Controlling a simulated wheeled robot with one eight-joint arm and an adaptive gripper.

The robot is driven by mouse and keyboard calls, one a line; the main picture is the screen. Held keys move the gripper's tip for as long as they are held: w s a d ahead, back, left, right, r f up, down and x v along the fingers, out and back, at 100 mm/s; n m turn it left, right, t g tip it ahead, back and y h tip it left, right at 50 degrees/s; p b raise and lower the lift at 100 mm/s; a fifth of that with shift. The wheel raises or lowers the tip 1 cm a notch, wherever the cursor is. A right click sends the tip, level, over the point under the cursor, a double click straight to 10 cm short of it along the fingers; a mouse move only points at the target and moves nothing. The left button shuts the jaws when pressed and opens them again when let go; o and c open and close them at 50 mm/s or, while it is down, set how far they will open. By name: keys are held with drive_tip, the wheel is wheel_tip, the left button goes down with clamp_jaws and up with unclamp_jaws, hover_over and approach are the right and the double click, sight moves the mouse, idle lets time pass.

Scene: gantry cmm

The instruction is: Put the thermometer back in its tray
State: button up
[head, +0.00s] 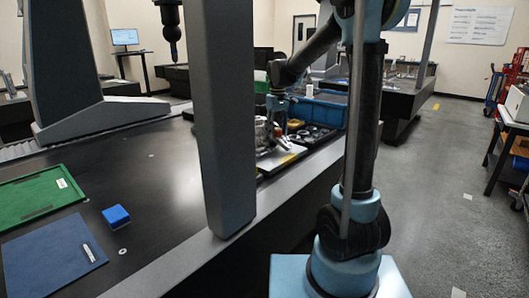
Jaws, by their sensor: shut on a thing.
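My gripper (279,108) is in the middle of the head view, pointing down over the far right part of the black table. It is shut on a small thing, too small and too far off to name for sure. A small white and reddish piece (282,138) shows just below the fingers; I cannot tell if it is the thermometer or if it is held. A dark tray (330,143) with round parts lies right of the gripper. I cannot tell which tray is the thermometer's.
A metal part (262,134) stands beside the gripper on a light plate (279,160). A blue bin (322,111) is behind. A grey upright (222,120) blocks part of the table. Left are a green tray (30,198), a blue mat (45,268) and a blue block (116,215).

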sight(276, 157)
drive_tip(key=shift+f, duration=5)
drive_tip(key=o, duration=0.9)
